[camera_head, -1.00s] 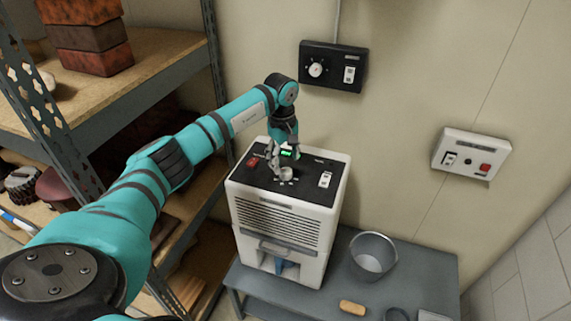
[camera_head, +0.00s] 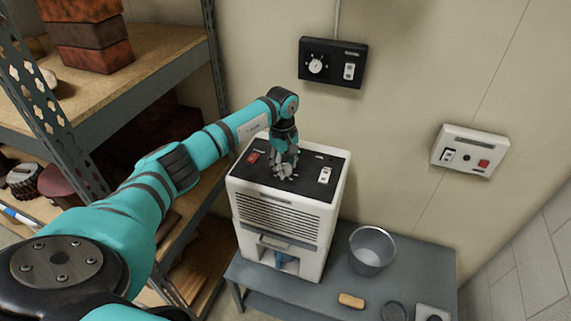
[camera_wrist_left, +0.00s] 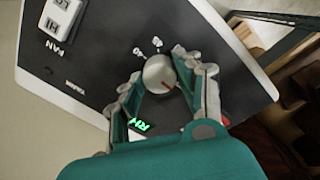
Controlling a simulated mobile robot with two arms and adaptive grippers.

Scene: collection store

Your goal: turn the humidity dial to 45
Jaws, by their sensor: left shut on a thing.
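The humidity dial is a round grey-white knob (camera_wrist_left: 160,72) with a red pointer mark, on the black top panel of the white dehumidifier (camera_head: 285,212). My left gripper (camera_head: 286,170) reaches down onto this panel from above. In the left wrist view its two fingers (camera_wrist_left: 165,82) are on either side of the knob and shut on it. The red mark points toward the lower right in that view. Small white scale numbers show beside the knob but are too small to read surely. A green lit display reading RH (camera_wrist_left: 139,125) is partly hidden by a finger. My right gripper is not in view.
A fan switch (camera_head: 325,175) sits right of the dial and a red switch (camera_head: 253,158) left of it. A black wall box (camera_head: 333,62) with another dial and a white wall box (camera_head: 469,152) hang behind. A metal bucket (camera_head: 371,251) stands on the bench. Shelving is at left.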

